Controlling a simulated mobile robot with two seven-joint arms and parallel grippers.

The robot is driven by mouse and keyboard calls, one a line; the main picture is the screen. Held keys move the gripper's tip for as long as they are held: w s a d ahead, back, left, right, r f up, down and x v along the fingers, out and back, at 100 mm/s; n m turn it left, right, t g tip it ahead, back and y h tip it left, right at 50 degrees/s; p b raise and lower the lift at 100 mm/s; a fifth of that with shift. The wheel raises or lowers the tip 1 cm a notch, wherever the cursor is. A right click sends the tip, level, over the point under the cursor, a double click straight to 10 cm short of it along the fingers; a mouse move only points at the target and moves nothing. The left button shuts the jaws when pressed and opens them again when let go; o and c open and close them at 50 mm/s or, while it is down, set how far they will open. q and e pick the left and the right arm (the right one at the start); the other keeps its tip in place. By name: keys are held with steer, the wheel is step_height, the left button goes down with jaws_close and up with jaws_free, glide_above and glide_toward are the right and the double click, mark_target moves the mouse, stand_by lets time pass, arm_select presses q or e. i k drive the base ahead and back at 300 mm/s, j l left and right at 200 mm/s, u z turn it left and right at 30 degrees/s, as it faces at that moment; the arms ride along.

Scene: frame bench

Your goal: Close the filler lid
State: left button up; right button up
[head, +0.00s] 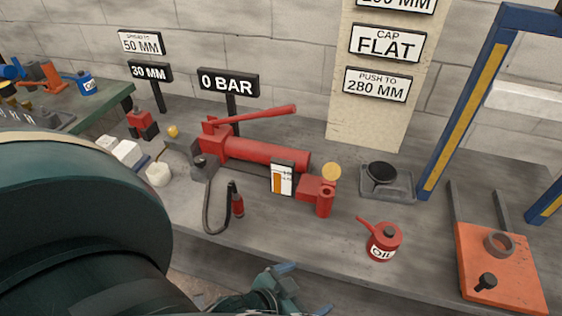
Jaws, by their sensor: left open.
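A red hand pump (262,152) with a long red lever lies on the grey bench. At its right end is a red block (316,188) with a round upright neck. A round yellow disc (331,171), which looks like the filler lid, stands raised at the back of this block, its face toward me. I cannot make out its hinge. My left gripper (303,289) is at the bottom edge, in front of the bench, open and apart from the pump; part of it is cut off. My right gripper is not in view.
A red oil can (384,243) stands right of the pump. A white and orange level card (283,178) stands before the cylinder. A black hose (212,215) lies left. A blue frame (463,100) and orange plate (500,270) are at right. The front bench strip is mostly clear.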

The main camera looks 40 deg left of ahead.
mark_target(331, 171)
steer(key=u, duration=0.85)
